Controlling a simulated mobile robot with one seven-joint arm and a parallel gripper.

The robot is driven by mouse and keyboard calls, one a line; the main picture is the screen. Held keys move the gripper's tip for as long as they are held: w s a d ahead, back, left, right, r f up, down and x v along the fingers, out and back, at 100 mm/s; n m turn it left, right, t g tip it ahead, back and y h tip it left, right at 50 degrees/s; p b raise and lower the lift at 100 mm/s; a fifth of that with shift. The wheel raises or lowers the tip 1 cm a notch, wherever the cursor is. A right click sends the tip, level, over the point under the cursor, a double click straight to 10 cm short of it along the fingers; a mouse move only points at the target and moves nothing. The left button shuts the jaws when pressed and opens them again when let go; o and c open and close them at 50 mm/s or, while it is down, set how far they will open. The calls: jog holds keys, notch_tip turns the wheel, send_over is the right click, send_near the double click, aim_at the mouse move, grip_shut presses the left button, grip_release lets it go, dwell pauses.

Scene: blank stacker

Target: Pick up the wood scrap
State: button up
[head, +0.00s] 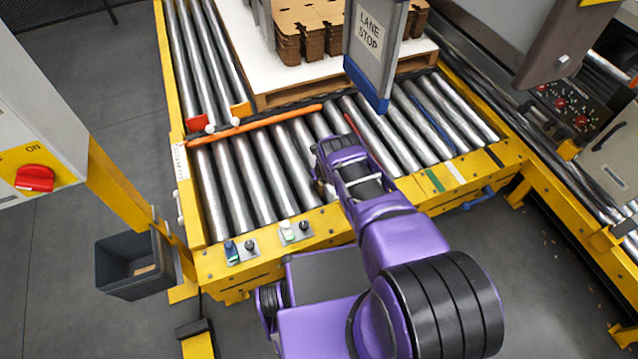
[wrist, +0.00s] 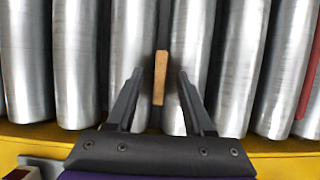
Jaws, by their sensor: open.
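The wood scrap (wrist: 160,82) is a small, narrow light-brown strip in the wrist view. It lies lengthwise in the dark gap between two metal rollers. My gripper (wrist: 161,75) is open, with one finger on each side of the scrap and visible space between each finger and the wood. No contact shows. How far the fingertips are above the rollers is hard to tell. In the head view my gripper (head: 317,172) is low over the front part of the roller conveyor, and its own body hides most of the scrap there.
The conveyor's yellow front rail (head: 270,240) carries small switches. A hanging LANE STOP panel (head: 368,50) is beyond my gripper, near a white-topped pallet (head: 245,50) with stacked cardboard. An orange bar (head: 265,124) crosses the rollers. A dark bin (head: 130,275) stands at left.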

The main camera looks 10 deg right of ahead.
grip_shut()
dwell(0.5)
